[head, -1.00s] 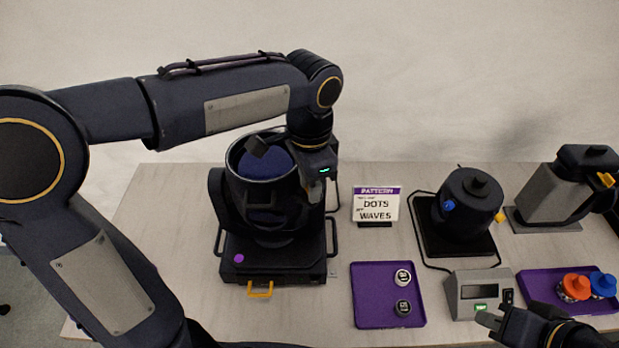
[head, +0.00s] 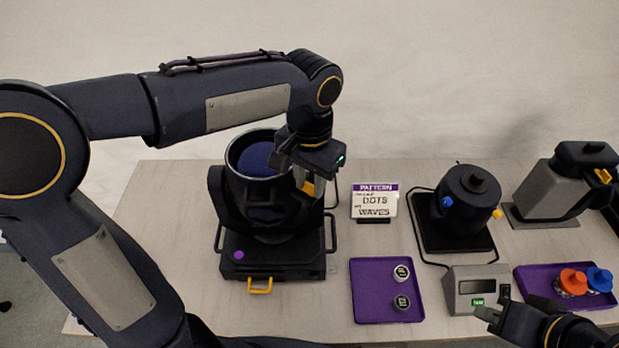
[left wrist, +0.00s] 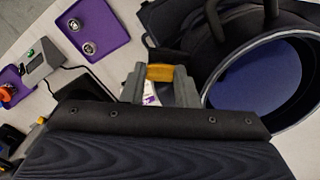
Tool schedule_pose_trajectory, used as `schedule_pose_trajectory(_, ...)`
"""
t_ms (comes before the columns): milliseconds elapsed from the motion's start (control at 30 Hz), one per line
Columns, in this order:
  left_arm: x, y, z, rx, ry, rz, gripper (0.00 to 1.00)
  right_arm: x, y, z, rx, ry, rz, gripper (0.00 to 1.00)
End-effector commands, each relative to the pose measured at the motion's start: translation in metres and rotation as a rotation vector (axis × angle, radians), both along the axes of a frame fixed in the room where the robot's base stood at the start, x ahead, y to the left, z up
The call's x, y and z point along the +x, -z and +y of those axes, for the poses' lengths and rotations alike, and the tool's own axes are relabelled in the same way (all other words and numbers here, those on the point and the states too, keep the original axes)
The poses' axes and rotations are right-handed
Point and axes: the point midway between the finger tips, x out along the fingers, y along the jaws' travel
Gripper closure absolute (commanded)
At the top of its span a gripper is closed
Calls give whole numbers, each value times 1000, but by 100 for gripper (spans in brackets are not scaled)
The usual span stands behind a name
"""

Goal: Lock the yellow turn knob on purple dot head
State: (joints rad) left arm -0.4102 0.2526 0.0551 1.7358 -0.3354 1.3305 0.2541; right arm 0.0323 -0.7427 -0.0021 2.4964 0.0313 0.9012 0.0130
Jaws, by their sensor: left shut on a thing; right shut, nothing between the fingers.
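The purple dot head (head: 262,200) is the large black par can on the left, with a purple dot (head: 239,254) on its base. Its open top faces up and shows a blue inside. My left gripper (head: 309,186) is at the right side of this head, pointing down. It is shut on the yellow turn knob (head: 308,188), which shows between the fingertips in the left wrist view (left wrist: 160,72). My right gripper (head: 484,318) is shut and empty at the lower right, in front of the grey box.
A purple tray (head: 372,309) holds two small round pieces. A pattern sign (head: 374,201) stands behind it. To the right are a smaller black head (head: 466,203), a grey box with a screen (head: 470,301), a second purple tray (head: 530,284) with orange and blue-topped items, and a grey jug-shaped fixture (head: 545,190).

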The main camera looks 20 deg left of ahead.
Motion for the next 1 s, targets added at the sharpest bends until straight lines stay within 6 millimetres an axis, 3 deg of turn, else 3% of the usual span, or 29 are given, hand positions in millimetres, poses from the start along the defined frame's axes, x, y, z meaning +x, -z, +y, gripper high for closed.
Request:
schedule_pose_trajectory(367, 1, -1, 0, -2, -7, -3, 96, 0, 0, 0, 0, 0, 0, 100)
schedule_pose_trajectory(400, 1, -1, 0, -2, -7, -3, 70, 0, 0, 0, 0, 0, 0, 100)
schedule_pose_trajectory(567, 1, -1, 0, -2, -6, -3, 51, 0, 0, 0, 0, 0, 0, 100)
schedule_pose_trajectory(1000, 1, 0, 2, 2, -7, -1, 51, 0, 0, 0, 0, 0, 0, 100)
